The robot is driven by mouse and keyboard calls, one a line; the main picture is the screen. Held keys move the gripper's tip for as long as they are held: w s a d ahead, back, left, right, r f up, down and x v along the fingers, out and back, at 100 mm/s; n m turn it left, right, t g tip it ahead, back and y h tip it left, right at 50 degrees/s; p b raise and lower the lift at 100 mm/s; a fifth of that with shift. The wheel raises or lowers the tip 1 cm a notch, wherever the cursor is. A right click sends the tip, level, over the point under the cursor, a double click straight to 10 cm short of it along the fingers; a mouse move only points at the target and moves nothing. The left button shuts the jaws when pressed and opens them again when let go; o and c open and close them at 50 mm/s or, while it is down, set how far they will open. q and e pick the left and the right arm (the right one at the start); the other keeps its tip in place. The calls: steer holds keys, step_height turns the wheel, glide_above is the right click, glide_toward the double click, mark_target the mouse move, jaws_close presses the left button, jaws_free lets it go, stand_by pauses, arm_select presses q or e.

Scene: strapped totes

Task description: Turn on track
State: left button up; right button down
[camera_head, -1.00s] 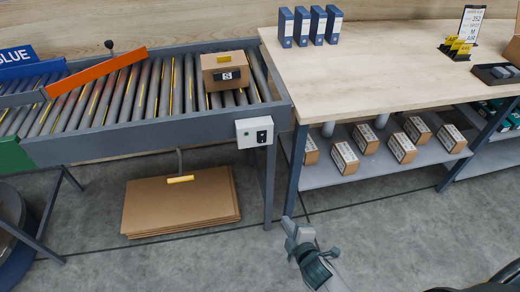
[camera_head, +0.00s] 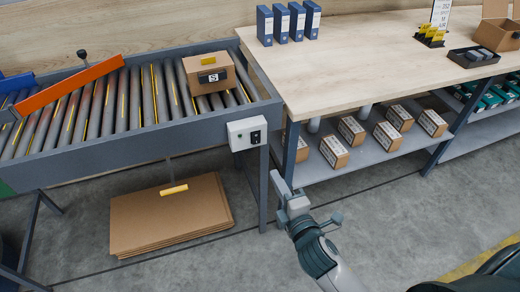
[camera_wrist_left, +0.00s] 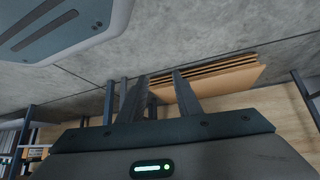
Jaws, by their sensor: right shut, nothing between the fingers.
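The track is a roller conveyor (camera_head: 105,140) with a dark grey frame at the left. A light grey switch box (camera_head: 242,128) with a dark switch on its right part is fixed at the right end of its front rail. My right gripper (camera_head: 278,183) is shut and empty, below and to the right of the switch box and apart from it. My left gripper (camera_wrist_left: 158,100) shows only in the left wrist view. Its two dark fingers stand apart with nothing held between them.
A small carton marked S (camera_head: 208,74) sits on the rollers near the right end. An orange bar (camera_head: 70,85) crosses the rollers. Flat cardboard (camera_head: 170,218) lies below. A wooden workbench (camera_head: 360,65) stands to the right, with small boxes on its lower shelf.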

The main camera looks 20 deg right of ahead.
mark_target(256, 143)
steer(key=shift+w, duration=0.1)
